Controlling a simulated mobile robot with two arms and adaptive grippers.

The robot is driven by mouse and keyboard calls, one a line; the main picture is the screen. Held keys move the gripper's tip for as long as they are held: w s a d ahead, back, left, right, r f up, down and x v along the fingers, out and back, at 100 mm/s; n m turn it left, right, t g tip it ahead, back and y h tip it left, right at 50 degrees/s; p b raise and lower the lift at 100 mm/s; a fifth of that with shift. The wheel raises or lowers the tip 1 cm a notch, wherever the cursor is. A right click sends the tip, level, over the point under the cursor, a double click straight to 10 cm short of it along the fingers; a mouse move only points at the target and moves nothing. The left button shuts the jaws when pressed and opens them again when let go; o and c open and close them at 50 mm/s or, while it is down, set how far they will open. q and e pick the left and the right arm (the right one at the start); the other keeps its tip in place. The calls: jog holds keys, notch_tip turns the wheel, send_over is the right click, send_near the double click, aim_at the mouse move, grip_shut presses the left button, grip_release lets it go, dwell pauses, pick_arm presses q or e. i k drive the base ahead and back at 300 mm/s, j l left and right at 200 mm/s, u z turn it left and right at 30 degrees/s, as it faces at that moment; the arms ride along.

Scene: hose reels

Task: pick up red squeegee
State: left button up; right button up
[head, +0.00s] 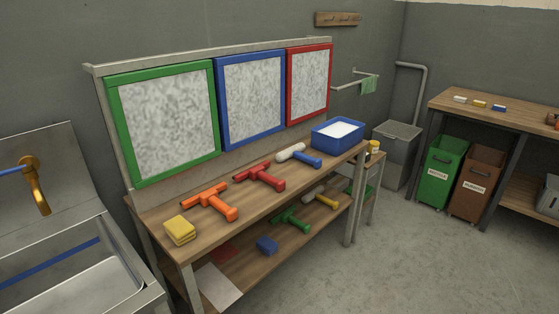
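The red squeegee (262,177) lies on the wooden top of the workbench (222,218), below the blue-framed and green-framed panels. Its crosspiece points toward the wall side and its handle reaches toward the bench's front edge. An orange squeegee (212,202) lies to its left. A squeegee with a white head and blue handle (305,158) lies to its right. Nothing covers the red one. Neither of my grippers is in the head view.
A yellow sponge stack (180,230) and a blue tub (338,134) stand on the bench top. A steel sink (75,275) is at the left. The floor in front is clear.

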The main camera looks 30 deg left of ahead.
aim_at(255, 173)
jog(key=i+l+u, duration=0.1)
jog(key=i+u, duration=0.35)
jog(key=i+l+u, duration=0.2)
jog(key=i+u, duration=0.25)
jog(key=i+l+u, duration=0.3)
jog(key=u, duration=0.15)
jog(key=i+l+u, duration=0.25)
jog(key=l+u, duration=0.2)
jog(key=l, duration=0.1)
